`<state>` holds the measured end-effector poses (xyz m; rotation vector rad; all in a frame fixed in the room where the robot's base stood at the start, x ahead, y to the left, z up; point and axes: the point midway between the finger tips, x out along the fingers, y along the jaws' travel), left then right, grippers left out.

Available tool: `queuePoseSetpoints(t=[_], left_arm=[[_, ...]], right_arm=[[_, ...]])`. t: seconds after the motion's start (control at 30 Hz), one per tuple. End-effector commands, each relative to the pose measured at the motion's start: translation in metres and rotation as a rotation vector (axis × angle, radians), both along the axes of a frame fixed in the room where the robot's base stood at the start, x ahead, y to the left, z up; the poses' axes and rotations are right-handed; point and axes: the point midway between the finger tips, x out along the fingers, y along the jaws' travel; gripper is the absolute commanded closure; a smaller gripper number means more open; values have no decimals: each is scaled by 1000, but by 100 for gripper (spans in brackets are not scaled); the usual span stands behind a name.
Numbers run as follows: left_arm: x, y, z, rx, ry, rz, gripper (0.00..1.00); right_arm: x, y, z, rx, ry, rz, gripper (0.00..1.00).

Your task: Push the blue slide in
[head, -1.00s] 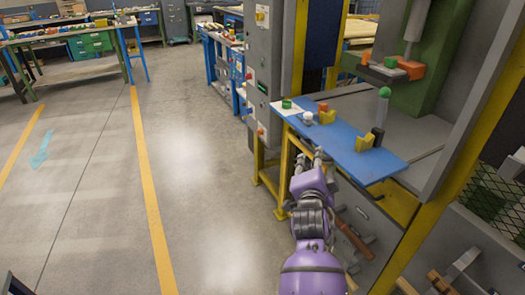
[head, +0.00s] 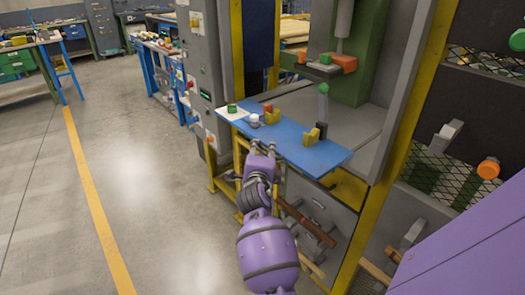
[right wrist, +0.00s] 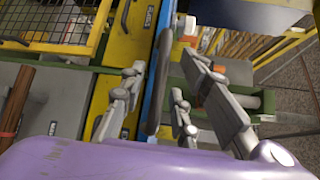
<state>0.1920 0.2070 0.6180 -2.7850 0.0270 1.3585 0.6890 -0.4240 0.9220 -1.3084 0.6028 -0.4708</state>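The blue slide (head: 290,146) is a flat blue plate that sticks out from the front of a grey, yellow and green press. My right gripper (head: 262,146) is at the slide's front edge. In the right wrist view, the gripper (right wrist: 158,88) has its fingers apart, one on each side of a dark bar (right wrist: 155,80) in front of a blue edge. Gaps show beside the bar, so it does not look clamped. My left gripper is not in view.
A grey control cabinet (head: 203,75) stands left of the slide. A yellow frame post (head: 405,110) rises on the right, beside a dark mesh panel with handles. The floor to the left is clear.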

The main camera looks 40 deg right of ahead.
Motion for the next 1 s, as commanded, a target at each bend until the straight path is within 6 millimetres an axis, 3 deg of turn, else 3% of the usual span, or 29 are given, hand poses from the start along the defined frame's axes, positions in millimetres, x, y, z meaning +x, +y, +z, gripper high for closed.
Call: queuePoseSetpoints(t=[0.4, 0.63, 1.0], left_arm=[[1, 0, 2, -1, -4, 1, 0], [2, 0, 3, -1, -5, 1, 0], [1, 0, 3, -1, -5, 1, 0]], right_arm=[[8, -7, -1, 1, -1, 0, 72], [8, -7, -2, 0, 0, 0, 100], [8, -8, -2, -1, 1, 0, 100]])
